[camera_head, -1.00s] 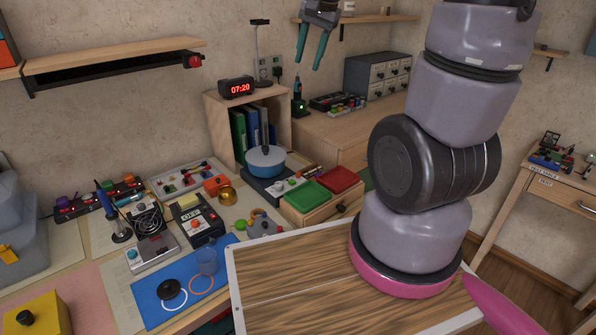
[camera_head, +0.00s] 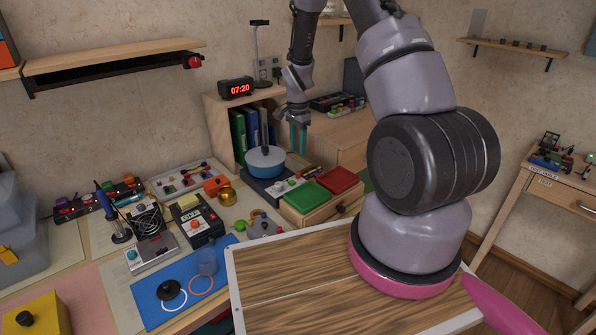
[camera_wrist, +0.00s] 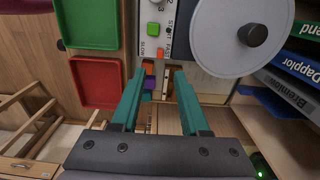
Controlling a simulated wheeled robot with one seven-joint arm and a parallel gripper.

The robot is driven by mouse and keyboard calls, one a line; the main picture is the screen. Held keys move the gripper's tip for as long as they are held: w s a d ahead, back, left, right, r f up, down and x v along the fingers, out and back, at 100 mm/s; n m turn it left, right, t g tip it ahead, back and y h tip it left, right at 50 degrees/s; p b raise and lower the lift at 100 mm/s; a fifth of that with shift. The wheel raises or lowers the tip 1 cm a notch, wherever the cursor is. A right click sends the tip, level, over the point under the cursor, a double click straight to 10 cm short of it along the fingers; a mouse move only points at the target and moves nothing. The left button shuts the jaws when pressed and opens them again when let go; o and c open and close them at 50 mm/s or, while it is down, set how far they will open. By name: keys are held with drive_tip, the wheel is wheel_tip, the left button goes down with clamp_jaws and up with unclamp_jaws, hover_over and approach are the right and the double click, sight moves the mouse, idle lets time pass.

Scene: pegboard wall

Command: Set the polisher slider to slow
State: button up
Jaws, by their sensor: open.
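The polisher shows in the head view as a dark-edged base (camera_head: 258,184) with a round blue-sided disc (camera_head: 266,161) on it and a small control panel at its right.
A green tray (camera_head: 308,195) and a red tray (camera_head: 335,180) stand right of the polisher. A shelf box with binders (camera_head: 237,135) and a clock (camera_head: 236,88) is behind it. A grey switch box (camera_head: 205,232) and other devices lie left.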

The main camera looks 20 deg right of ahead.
sight(298, 173)
wheel_tip(298, 173, down, 10)
drive_tip(key=shift+r, duration=0.15)
idle(0.3)
clamp_jaws()
idle(1.3)
